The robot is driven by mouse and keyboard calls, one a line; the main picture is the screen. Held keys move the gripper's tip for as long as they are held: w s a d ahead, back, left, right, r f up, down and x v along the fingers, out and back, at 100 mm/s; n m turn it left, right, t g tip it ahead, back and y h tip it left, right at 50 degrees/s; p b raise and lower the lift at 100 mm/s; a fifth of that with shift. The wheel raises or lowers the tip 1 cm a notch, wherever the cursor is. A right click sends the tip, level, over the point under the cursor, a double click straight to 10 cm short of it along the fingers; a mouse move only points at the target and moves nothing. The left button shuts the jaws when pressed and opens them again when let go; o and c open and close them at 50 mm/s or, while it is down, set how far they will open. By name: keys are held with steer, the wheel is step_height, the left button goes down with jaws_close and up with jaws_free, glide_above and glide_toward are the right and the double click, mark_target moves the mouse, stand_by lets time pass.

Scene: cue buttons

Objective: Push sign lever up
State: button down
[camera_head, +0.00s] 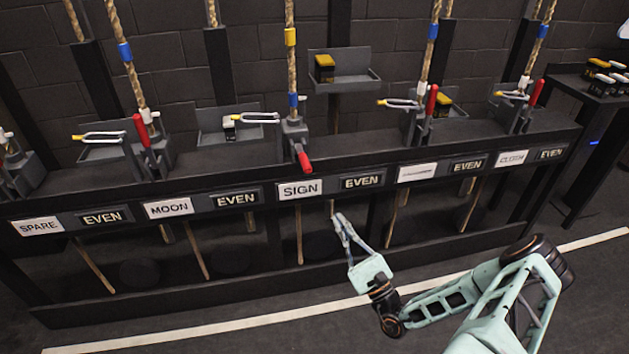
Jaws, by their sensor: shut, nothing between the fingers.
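The sign lever has a red handle (304,161) that points down and forward from its grey bracket (293,133). It sits just above the white SIGN label (300,189) on the rack's front rail. My gripper (338,219) is below and to the right of this handle, in front of the rack and apart from it. Its fingers are shut and empty, pointing up toward the rail. A rope with yellow and blue bands (291,37) rises from the sign lever's bracket.
The MOON lever's red handle (141,131) and two red handles at the right (431,101) (537,93) point up. The black rail (250,181) runs across the rack, with ropes and posts behind. Open floor (230,300) lies in front.

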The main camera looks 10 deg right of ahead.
stand_by(0.3)
steer(key=b, duration=0.2)
glide_toward(302, 157)
step_height(302, 157, down, 3)
steer(key=w, duration=0.2)
steer(key=r, duration=0.2)
steer(key=w+a+r, duration=0.1)
steer(key=r, duration=0.1)
steer(key=shift+r, duration=0.2)
